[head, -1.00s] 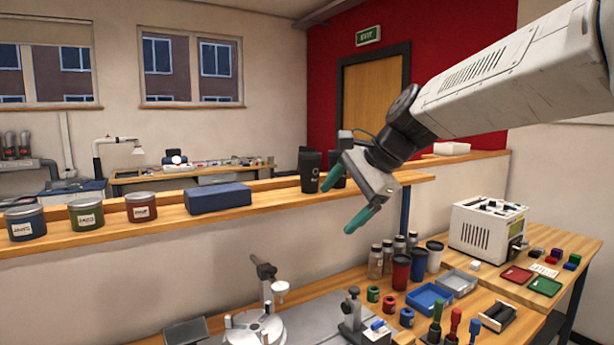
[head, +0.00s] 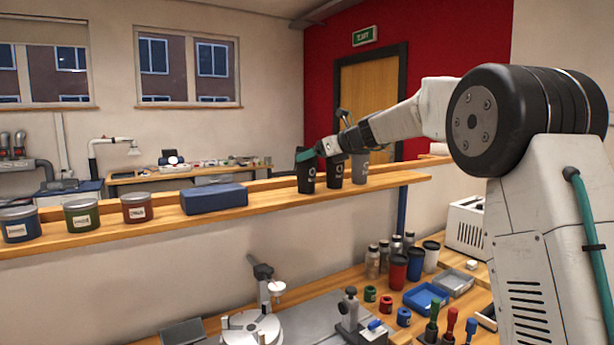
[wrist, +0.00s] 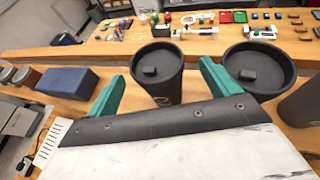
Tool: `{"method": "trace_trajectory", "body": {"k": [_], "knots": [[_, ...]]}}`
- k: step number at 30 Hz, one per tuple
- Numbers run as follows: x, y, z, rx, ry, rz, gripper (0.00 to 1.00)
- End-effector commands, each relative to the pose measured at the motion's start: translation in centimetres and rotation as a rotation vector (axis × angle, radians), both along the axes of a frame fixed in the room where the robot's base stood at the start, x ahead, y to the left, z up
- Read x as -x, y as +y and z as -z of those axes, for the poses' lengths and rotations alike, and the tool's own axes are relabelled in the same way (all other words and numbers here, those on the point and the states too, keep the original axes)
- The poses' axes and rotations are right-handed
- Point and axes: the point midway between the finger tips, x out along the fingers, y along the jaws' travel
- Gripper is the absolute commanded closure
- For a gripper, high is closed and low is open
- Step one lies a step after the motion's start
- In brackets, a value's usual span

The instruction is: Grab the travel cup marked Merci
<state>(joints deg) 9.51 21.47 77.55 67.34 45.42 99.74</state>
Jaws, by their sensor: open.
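Three dark travel cups stand upright in a row on the wooden shelf: a left cup (head: 306,174), a middle cup (head: 334,172) and a right cup (head: 360,169). Small pale marks show on the left and middle cups, but I cannot read which says Merci. My gripper (head: 312,153) is open at the upper part of the left cup. In the wrist view, a lidded black cup (wrist: 158,76) sits between and slightly beyond the two teal fingers. Another cup (wrist: 260,68) is just right of the right finger, and a third (wrist: 303,105) is cut off at the right edge.
A blue case (head: 214,198) lies on the shelf (head: 385,184) left of the cups. A red tin (head: 137,208), a green tin (head: 82,215) and a blue tin (head: 19,224) stand farther left. The cups are close together. A crowded workbench lies below the shelf.

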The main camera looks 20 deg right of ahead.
Motion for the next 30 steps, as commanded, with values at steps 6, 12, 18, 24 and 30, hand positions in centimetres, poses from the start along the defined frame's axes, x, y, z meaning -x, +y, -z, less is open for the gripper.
{"method": "trace_trajectory", "body": {"k": [6,12,18,24,30], "knots": [[-2.4,2.1,1.3,0.001,0.002,-0.002,0.13],[-2.8,2.4,1.5,0.002,0.001,-0.001,0.13],[-2.8,2.3,1.4,0.002,0.001,-0.001,0.48],[-2.8,2.3,1.4,0.002,0.0,-0.001,0.47],[-2.8,2.3,1.2,0.002,0.0,-0.001,0.47]]}}
